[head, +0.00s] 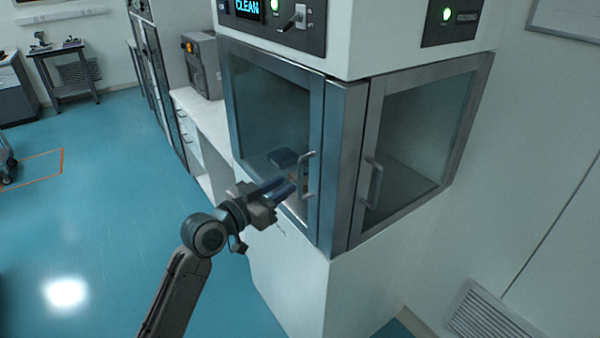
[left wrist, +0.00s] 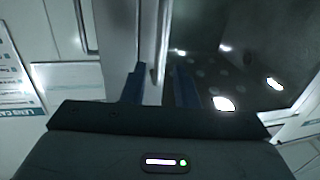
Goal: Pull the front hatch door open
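The cabinet has two metal-framed glass doors meeting at a corner post. The left-hand door (head: 265,115) has a vertical bar handle (head: 303,174) near its right edge. The right-hand door (head: 425,130) has a similar handle (head: 374,182). Both doors look closed. My left gripper (head: 286,187) is open at the lower part of the left-hand door's handle. In the left wrist view, the two blue fingers (left wrist: 159,82) are apart, with the bar handle (left wrist: 160,45) showing between or just beyond them. Whether they touch it I cannot tell. My right gripper is not in view.
A control panel (head: 275,22) reading CLEAN, with a green light, sits above the doors. A white counter (head: 207,120) with a grey machine (head: 203,65) stands left of the cabinet. The blue floor (head: 100,220) in front and to the left is clear.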

